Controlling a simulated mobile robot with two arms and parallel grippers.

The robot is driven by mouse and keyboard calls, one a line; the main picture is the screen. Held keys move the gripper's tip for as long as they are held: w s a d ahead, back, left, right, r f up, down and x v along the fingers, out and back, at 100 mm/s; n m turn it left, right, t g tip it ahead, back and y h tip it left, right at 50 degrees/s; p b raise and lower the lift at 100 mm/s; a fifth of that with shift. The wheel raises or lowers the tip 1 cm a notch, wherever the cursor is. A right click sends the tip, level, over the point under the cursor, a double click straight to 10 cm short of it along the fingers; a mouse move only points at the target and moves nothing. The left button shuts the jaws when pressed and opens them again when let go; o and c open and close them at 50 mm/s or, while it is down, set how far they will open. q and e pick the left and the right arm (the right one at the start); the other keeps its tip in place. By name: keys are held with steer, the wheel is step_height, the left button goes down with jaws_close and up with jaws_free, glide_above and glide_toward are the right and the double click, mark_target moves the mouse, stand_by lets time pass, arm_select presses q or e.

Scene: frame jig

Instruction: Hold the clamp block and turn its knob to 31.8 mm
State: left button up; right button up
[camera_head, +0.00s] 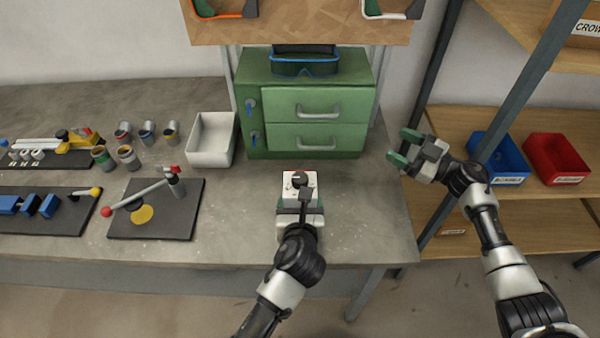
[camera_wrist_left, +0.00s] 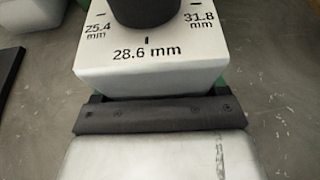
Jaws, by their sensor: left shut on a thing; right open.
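The white clamp block (camera_head: 299,181) stands on the grey workbench in front of the green cabinet. Its dark knob (camera_head: 299,179) is on top. In the left wrist view the block (camera_wrist_left: 150,62) shows the marks 25.4 mm, 28.6 mm and 31.8 mm around the knob (camera_wrist_left: 146,10); the knob's pointer is out of that view. My left gripper (camera_head: 300,203) is shut on the block from the front, its fingers mostly hidden. My right gripper (camera_head: 402,149) is open and empty, off the bench's right edge, away from the block.
Behind the block is the green drawer cabinet (camera_head: 318,107), with a white bin (camera_head: 211,139) to its left. A black plate with a red-tipped lever (camera_head: 157,208) lies to the left. Shelves with blue (camera_head: 499,157) and red (camera_head: 556,158) bins stand at right. Bench around the block is clear.

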steer(key=s+a+r+n+g+y, duration=0.2)
steer(key=s+a+r+g, duration=0.25)
steer(key=a+r, duration=0.3)
steer(key=s+a+r+n+g+y, duration=0.2)
steer(key=s+a+r+g, duration=0.1)
steer(key=a+r+g, duration=0.4)
steer(key=s+a+r+n+g+h, duration=0.3)
steer(key=s+a+g, duration=0.4)
steer(key=s, duration=0.3)
steer(key=n+t+h, duration=0.5)
steer(key=t+h, duration=0.3)
steer(key=h, duration=0.9)
glide_toward(299, 177)
steer(key=f, duration=0.9)
steer(key=shift+d+f, duration=0.2)
steer(key=shift+c, duration=0.2)
steer(key=c, duration=0.9)
